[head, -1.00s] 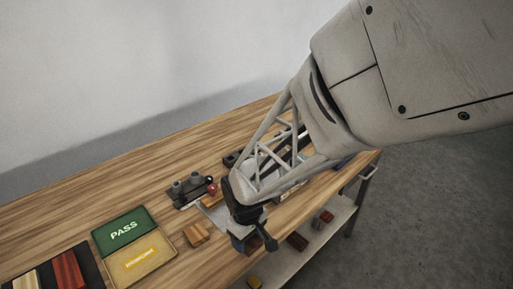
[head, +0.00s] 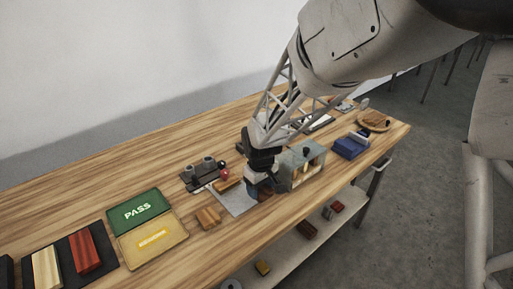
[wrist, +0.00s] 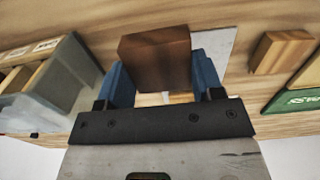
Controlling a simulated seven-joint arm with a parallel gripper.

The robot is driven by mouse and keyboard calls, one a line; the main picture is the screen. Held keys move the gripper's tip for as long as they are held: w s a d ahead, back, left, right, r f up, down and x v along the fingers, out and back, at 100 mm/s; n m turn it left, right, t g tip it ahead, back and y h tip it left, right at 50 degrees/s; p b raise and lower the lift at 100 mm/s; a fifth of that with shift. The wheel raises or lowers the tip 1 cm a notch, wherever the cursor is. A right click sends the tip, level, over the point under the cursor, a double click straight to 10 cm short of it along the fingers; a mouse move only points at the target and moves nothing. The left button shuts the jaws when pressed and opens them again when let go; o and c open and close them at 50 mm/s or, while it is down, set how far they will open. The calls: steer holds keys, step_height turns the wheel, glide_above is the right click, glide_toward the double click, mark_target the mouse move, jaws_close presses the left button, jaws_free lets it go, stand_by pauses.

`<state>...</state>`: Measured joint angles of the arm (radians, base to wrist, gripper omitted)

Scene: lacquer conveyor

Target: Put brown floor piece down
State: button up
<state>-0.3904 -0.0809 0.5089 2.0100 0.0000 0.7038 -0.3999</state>
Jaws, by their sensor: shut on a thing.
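My gripper (wrist: 163,82) is shut on the brown floor piece (wrist: 155,62), a plain dark-brown block held between its two blue fingers in the wrist view. In the head view, my gripper (head: 260,187) is low over the front right part of a grey sheet (head: 236,203). The brown piece (head: 265,195) shows only in part there, below and beside the fingers. I cannot tell whether its underside touches the sheet.
A grey-green clear-sided box (head: 303,163) stands close right of my gripper. A lighter wooden block (head: 208,217) lies left, near the green PASS tray (head: 136,209) and yellow tray (head: 153,240).

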steer(key=shift+w, duration=0.8)
steer(key=w+a, duration=0.2)
steer(key=w, duration=0.3)
steer(key=w+a+f, duration=0.1)
steer(key=w, duration=0.4)
steer(key=w+a, duration=0.2)
steer(key=w, duration=0.3)
steer(key=shift+a+f, duration=0.25)
steer(key=shift+a, duration=0.05)
steer(key=shift+s, duration=0.1)
steer(key=shift+f, duration=1.8)
steer(key=shift+f, duration=0.1)
steer(key=o, duration=0.9)
